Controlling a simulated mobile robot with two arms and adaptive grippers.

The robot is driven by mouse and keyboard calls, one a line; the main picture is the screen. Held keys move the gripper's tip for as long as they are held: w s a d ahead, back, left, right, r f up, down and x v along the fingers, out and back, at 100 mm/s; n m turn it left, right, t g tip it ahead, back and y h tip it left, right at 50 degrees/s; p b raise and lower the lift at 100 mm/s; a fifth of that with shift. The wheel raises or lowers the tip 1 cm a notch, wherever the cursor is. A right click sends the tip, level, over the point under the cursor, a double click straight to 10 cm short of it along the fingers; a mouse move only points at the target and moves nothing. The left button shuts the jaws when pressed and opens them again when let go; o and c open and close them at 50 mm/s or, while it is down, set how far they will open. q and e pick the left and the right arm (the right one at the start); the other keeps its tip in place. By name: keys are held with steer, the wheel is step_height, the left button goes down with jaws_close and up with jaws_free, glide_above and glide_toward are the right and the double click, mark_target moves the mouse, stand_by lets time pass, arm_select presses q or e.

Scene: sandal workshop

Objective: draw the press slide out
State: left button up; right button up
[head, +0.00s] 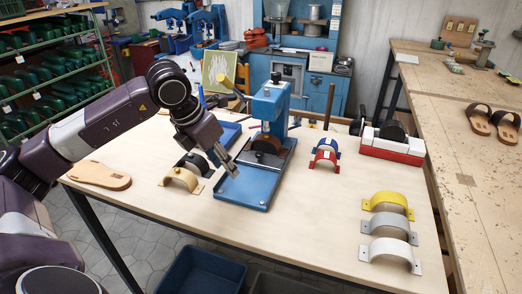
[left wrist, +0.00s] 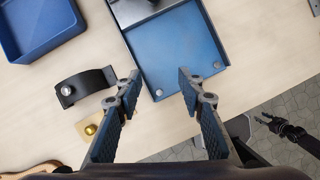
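The blue press (head: 270,105) stands on the wooden table, with a brown curved piece under its head. Its flat blue slide (head: 245,188) reaches out at the front; it also shows in the left wrist view (left wrist: 175,50), with round studs near its front corners. My left gripper (head: 228,164) is over the slide's left side. In the left wrist view my left gripper (left wrist: 158,76) has its fingers wide apart, with nothing between them, over the slide's front edge. Contact cannot be told. A dark jointed part, apparently my right gripper (left wrist: 270,121), shows small at the right.
Black and tan strap pieces (head: 181,179) and a sandal sole (head: 99,175) lie left of the press. A blue tray (left wrist: 40,22) is behind them. Red and blue straps (head: 325,155) and yellow, grey and white straps (head: 390,226) lie right. The table front is clear.

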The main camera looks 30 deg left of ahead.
arm_select(q)
steer(key=shift+a+r, duration=0.15)
steer(key=shift+a, duration=0.15)
steer(key=shift+w+d+p, duration=0.1)
steer(key=shift+w+p, duration=0.15)
steer(key=shift+p, duration=0.05)
steer(key=p, duration=0.5)
glide_toward(259, 153)
steer(key=x, duration=0.5)
steer(key=shift+w+d+r, duration=0.1)
steer(key=shift+w, duration=0.05)
steer(key=shift+x, duration=1.2)
steer(key=shift+f, duration=0.5)
jaws_close()
